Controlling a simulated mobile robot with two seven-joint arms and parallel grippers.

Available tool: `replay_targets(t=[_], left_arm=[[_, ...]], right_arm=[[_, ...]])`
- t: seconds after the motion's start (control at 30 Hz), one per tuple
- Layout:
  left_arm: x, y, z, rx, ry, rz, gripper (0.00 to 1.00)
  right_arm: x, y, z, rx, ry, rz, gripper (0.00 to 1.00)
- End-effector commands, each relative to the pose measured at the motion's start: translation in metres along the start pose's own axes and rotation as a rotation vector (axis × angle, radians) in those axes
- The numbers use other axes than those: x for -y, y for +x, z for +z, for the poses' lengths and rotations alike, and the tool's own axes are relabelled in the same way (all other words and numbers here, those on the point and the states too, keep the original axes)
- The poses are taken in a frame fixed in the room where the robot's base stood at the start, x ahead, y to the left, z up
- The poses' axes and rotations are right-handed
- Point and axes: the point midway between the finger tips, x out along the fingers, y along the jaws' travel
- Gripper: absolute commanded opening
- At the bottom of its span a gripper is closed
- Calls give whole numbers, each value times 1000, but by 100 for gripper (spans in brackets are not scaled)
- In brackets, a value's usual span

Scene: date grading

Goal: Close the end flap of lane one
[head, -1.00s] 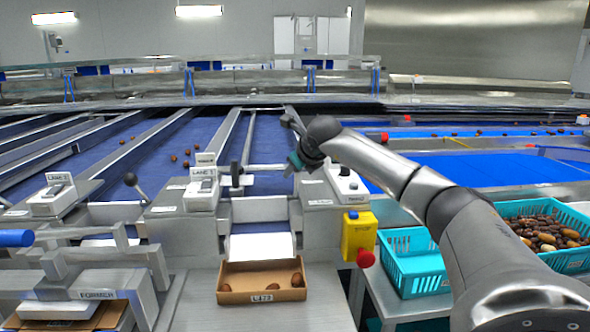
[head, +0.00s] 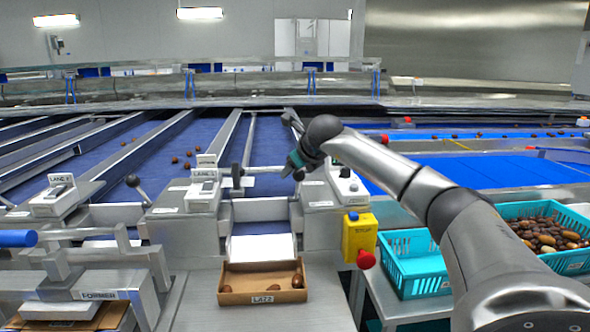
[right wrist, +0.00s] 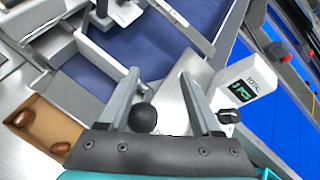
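The lane one housing (head: 203,190) stands left of the lane with a blue bed. A pale plate (head: 262,209) stands at that lane's near end above a white chute (head: 262,248); it looks like the end flap. My right gripper (head: 297,165) is at the right side of this lane end. In the right wrist view its fingers (right wrist: 160,95) are apart, with a black ball knob (right wrist: 143,117) showing between them, nearer the left finger. I cannot tell whether they touch it. My left gripper is not in view.
A carton (head: 262,297) with a few dates sits below the chute. A yellow stop box (head: 359,236) with a red button is to the right. Teal baskets (head: 412,262) stand beyond it. A counter box (right wrist: 240,92) reading 3 PCS is close by my right finger.

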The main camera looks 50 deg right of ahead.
Motion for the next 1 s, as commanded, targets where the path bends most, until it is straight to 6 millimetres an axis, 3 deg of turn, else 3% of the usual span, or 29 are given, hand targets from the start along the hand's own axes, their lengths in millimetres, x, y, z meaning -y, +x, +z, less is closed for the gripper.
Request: replay_targets(t=[0.3, 0.47, 0.67, 1.0], left_arm=[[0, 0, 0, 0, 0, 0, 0], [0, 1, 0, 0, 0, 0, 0], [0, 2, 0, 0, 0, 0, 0], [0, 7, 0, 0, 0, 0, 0]], right_arm=[[-1, 1, -4, -10, -2, 1, 71], [-1, -7, -4, -10, -2, 1, 71], [0, -34, -4, -9, -5, -1, 71], [0, -98, -3, -7, -5, -2, 71]])
